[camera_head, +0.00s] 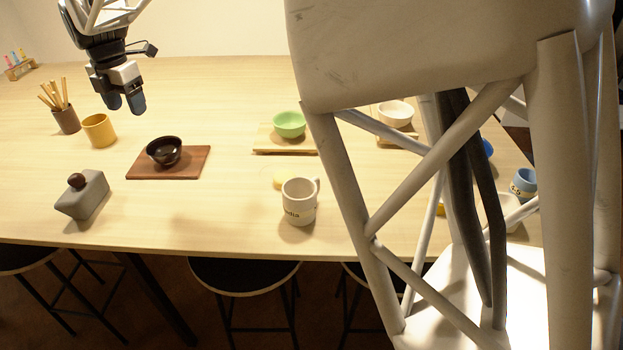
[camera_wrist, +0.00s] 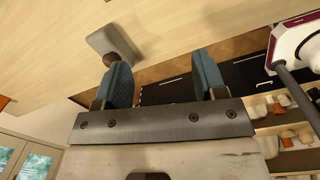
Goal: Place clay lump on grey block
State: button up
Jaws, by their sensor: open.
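The grey block (camera_head: 90,198) lies near the front left edge of the table. The clay lump (camera_head: 76,181), a small brown ball, sits on top of it toward its left end. In the wrist view the block (camera_wrist: 102,40) is beyond the left finger, and the brown lump (camera_wrist: 112,58) shows partly behind that fingertip. My gripper (camera_head: 125,104) is open and empty, raised above the table behind the block. Its two blue fingertips also show apart in the wrist view (camera_wrist: 163,78), with nothing between them.
A dark bowl (camera_head: 164,150) stands on a brown board (camera_head: 190,170) right of the block. A yellow cup (camera_head: 99,131) and a brown cup of sticks (camera_head: 66,119) stand behind it. A mug (camera_head: 299,203) and green bowl (camera_head: 289,124) stand farther right. The table between block and mug is clear.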

jog(key=s+d+r+m, duration=0.15)
jog(key=d+m, duration=0.35)
jog(key=d, duration=0.8)
jog(key=s+d+r+m+t, duration=0.15)
jog(key=d+m, duration=0.45)
jog(key=d, duration=0.6)
jog(key=s+d+r+m, duration=0.1)
jog(key=s+d+m, duration=0.3)
jog(key=d, duration=0.9)
jog(key=s+d+f+m, duration=0.4)
jog(key=s+d+m, duration=0.5)
jog(key=s+d, duration=0.1)
jog(key=s+d+f+m, duration=0.5)
jog(key=s+d+m, duration=0.4)
jog(key=s+d, duration=0.2)
jog(key=shift+s+d+f+t, duration=0.2)
jog(key=shift+d+t, duration=0.25)
jog(key=shift+d, duration=0.8)
